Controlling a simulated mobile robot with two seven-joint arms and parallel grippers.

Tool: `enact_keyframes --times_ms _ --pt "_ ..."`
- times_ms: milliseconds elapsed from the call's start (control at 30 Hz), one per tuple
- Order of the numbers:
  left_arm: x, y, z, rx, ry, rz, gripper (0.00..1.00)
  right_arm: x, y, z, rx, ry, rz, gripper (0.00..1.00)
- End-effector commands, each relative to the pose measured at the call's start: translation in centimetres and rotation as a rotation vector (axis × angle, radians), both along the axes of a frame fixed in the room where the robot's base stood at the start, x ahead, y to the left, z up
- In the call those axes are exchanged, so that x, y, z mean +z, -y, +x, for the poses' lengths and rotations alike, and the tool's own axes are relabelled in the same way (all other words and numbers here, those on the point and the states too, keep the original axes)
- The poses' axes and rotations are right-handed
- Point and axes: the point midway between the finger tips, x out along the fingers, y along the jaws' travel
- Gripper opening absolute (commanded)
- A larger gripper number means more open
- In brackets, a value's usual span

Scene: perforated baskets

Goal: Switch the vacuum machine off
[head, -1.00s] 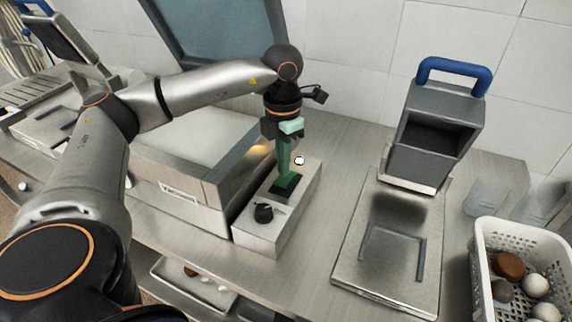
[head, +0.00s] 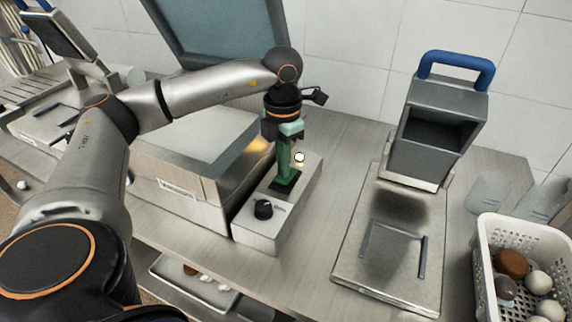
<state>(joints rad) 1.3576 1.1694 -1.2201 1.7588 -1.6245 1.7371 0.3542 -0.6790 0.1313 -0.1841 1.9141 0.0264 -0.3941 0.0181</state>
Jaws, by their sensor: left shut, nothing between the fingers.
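The vacuum machine (head: 185,195) is a steel box with its glass lid (head: 215,35) raised. Its control box (head: 262,232) stands at its right side and bears a black knob (head: 263,209), a dark panel and a small white button (head: 299,157). My left gripper (head: 284,181) points down over the control box, its green fingers shut and empty. The fingertips are at the dark panel, behind the knob; I cannot tell whether they touch it. My right gripper is not in view.
A steel slicer-like device with a blue handle (head: 456,68) stands right of the control box. A white perforated basket (head: 522,240) with brown and white round items is at the far right. Bare counter (head: 325,215) lies between the control box and that device.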

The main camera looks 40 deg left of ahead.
Motion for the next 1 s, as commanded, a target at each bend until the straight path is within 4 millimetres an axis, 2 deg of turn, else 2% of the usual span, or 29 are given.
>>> enact_keyframes --times_ms 667,867,1000 --pt "-1.2 0.0 0.0 0.000 -0.001 0.000 0.00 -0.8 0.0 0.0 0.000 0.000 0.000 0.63" --pt "-0.6 0.0 0.0 0.000 -0.003 0.000 0.00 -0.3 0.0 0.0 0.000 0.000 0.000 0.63" --pt "0.6 0.0 0.0 0.000 -0.002 -0.001 0.00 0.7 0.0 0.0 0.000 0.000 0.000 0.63"
